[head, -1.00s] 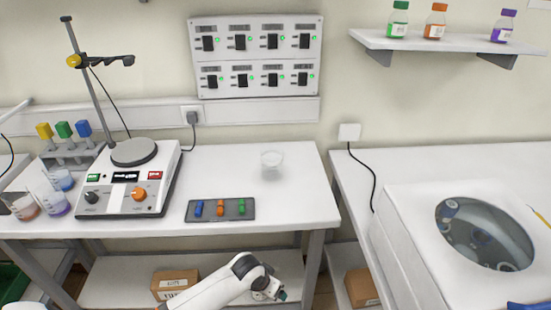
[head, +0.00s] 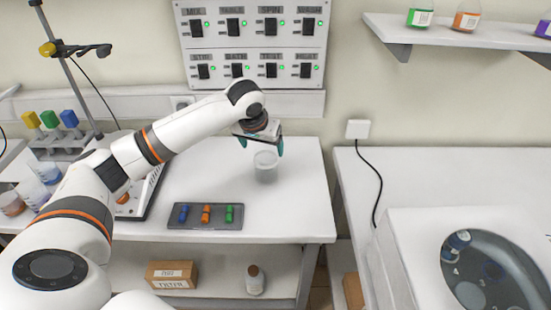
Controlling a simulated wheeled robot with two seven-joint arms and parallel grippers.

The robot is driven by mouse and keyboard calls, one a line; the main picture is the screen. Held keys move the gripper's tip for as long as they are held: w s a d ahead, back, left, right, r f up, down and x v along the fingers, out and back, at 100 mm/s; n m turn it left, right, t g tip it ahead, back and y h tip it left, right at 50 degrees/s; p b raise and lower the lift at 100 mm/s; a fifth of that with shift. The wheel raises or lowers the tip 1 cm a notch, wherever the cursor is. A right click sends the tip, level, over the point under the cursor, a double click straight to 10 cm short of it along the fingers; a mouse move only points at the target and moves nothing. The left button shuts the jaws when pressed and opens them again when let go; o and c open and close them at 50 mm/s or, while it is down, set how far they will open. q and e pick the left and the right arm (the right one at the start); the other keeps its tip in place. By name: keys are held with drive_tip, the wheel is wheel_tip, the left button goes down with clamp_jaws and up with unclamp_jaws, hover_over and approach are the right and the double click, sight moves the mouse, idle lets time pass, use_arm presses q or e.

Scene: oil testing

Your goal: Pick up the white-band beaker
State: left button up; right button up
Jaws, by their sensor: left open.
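The white-band beaker (head: 265,172) is a small clear beaker with a pale rim. It stands upright on the white lab table (head: 285,212), toward its right back part. My left gripper (head: 262,145) is at the beaker's upper rim, with its teal fingertips spread apart, one to each side of the beaker's top in the picture. The jaws are open and empty. I cannot tell whether the fingers touch the beaker. My right gripper is out of view.
A dark tray (head: 176,222) with blue, orange and green pieces lies in front of the beaker. The hotplate stirrer (head: 152,190) at left is partly hidden by my arm. A centrifuge (head: 410,255) stands at right. The table right of the beaker is clear.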

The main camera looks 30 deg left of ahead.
sight(266, 163)
use_arm(q)
drive_tip(key=x, duration=0.1)
drive_tip(key=p+x, duration=0.1)
drive_tip(key=x, duration=0.3)
drive_tip(key=shift+w+a+f, duration=0.1)
drive_tip(key=shift+a+f, duration=0.1)
drive_tip(key=shift+a, duration=0.2)
drive_tip(key=shift+w+f+p, duration=0.2)
drive_tip(key=shift+f+p, duration=0.1)
drive_tip(key=shift+p, duration=0.05)
drive_tip(key=p+x, duration=0.1)
drive_tip(key=x, duration=0.3)
drive_tip(key=shift+s+d+f, duration=0.1)
drive_tip(key=shift+d, duration=0.05)
drive_tip(key=shift+f, duration=0.35)
drive_tip(key=c, duration=1.1)
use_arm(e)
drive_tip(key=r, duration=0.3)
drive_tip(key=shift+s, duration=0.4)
use_arm(q)
drive_tip(key=shift+r, duration=0.1)
